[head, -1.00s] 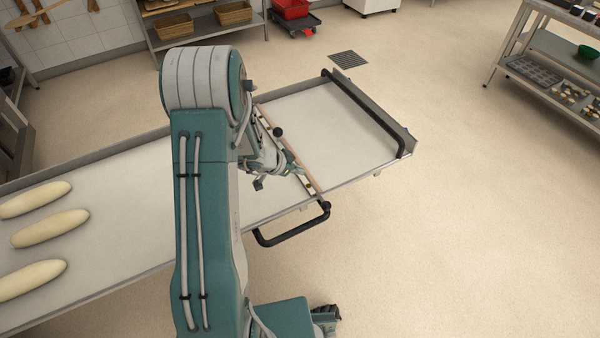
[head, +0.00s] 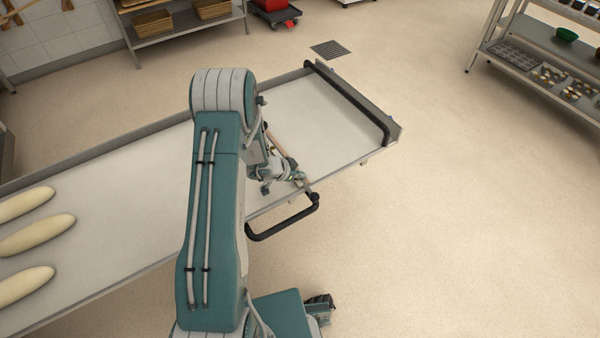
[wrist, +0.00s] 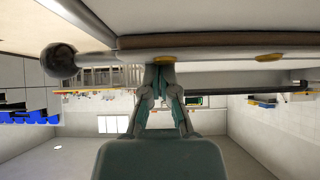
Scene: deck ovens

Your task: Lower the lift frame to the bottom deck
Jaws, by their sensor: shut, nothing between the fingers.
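The lift frame (head: 345,143), a long pale loading bed with grey metal sides, runs from the lower left to the upper right in the head view. A black bar handle (head: 348,103) crosses its far end and a black loop handle (head: 283,225) sticks out from its near side. My gripper (head: 301,179) is over the near edge, beside that loop handle, partly behind my arm. In the wrist view my gripper (wrist: 160,66) is shut and empty, its tips close to a crossbar (wrist: 210,42) with a dark ball knob (wrist: 58,60). I cannot tell whether they touch.
Several pale dough loaves (head: 38,236) lie on the left part of the bed. A rack with trays (head: 545,62) stands at the upper right, and a shelf with baskets (head: 188,32) at the back. The floor (head: 470,220) to the right is clear.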

